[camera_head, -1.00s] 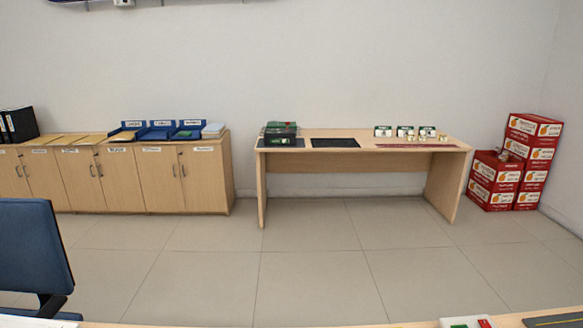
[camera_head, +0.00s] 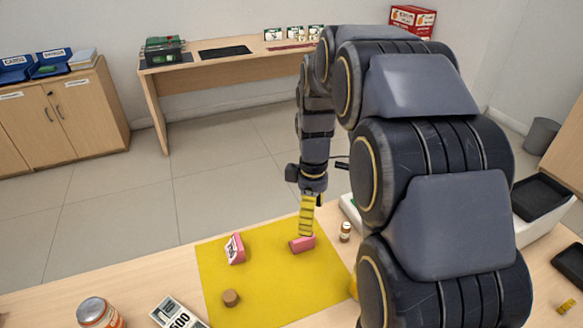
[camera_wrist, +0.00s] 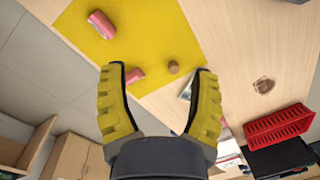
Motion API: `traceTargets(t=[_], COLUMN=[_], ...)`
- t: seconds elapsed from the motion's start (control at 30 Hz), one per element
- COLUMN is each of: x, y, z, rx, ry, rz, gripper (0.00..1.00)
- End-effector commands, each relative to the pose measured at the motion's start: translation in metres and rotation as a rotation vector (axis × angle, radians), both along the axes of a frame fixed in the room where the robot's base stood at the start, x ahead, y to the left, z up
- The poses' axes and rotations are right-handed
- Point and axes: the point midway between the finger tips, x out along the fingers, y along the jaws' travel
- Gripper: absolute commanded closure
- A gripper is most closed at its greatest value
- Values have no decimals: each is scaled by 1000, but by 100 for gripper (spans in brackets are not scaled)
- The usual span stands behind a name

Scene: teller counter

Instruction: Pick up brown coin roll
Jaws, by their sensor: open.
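The brown coin roll (camera_head: 231,298) is a short brown cylinder standing on the yellow mat (camera_head: 270,295), toward its front left.
Another pink block (camera_head: 235,249) with a white label lies at the mat's left. A jar (camera_head: 98,312) and a banknote bundle (camera_head: 178,312) are at front left. A red basket (camera_wrist: 277,125) shows in the wrist view.

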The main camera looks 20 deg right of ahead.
Motion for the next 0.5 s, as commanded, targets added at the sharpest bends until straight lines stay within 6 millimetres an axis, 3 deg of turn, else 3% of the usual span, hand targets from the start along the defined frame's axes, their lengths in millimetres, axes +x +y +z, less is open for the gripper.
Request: traceTargets(t=[0.03, 0.2, 0.3, 0.5], x=[17, 62, 82, 102], y=[-16, -65, -96, -145], z=[-14, -61, -92, -148], rx=[6, 18, 19, 19], ry=[-3, -33, -50, -68], rz=[64, 320, 467, 712], gripper=[39, 39, 39, 39])
